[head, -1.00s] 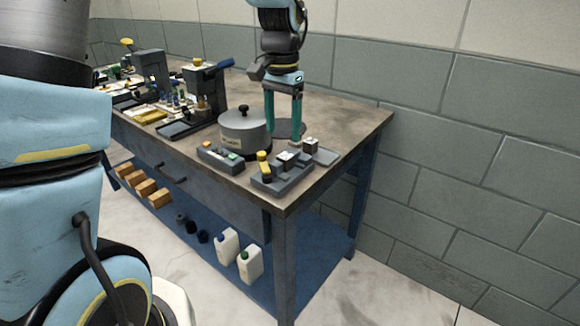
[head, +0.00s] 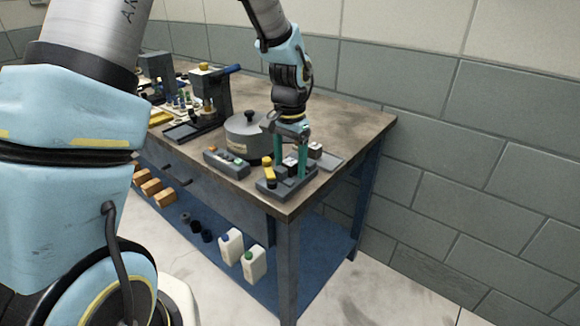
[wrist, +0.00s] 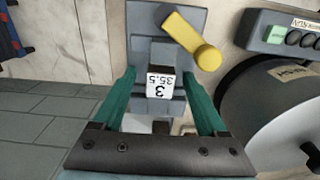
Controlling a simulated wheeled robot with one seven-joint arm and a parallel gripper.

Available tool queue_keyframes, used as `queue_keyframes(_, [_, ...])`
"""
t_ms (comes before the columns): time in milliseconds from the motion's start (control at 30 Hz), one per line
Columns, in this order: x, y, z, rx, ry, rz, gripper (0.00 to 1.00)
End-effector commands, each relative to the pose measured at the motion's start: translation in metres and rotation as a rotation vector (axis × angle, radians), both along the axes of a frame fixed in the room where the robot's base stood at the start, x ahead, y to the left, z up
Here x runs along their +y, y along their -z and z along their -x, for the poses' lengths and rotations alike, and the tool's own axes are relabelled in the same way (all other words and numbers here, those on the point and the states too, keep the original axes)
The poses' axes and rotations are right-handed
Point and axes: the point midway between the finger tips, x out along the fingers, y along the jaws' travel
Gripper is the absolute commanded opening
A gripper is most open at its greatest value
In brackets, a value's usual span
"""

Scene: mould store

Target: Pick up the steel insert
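A small dark block with a white top marked "3 35.5" (wrist: 160,82), which looks like the steel insert, sits in a stepped grey fixture (wrist: 140,22). A yellow lever (wrist: 190,40) lies beside it on the fixture. In the head view, the fixture (head: 270,190) is at the bench's near corner. My gripper (head: 290,173) points down over it. Its green fingers (wrist: 165,95) are apart, one on each side of the block, with visible gaps. The gripper hides most of the block in the head view. Contact depth cannot be told.
Another small block (head: 315,148) stands right of my gripper near a flat grey plate (head: 331,161). A lidded grey pot (head: 243,140) and a button box (head: 226,164) are close on the left. The bench top behind, to the right (head: 350,115), is clear.

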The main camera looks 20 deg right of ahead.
Motion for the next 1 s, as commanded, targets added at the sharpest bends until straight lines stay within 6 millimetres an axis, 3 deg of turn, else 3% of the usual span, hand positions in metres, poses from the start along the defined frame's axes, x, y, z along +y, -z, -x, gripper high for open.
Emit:
queue_keyframes(67, [0.0,-0.0001,-0.0001,0.0,0.0,0.0,0.67])
queue_keyframes(667, [-0.0001,-0.0005,0.0,0.0,0.0,0.0,0.0])
queue_keyframes(1000, [-0.0004,-0.001,-0.0003,0.0,0.0,0.001,0.0])
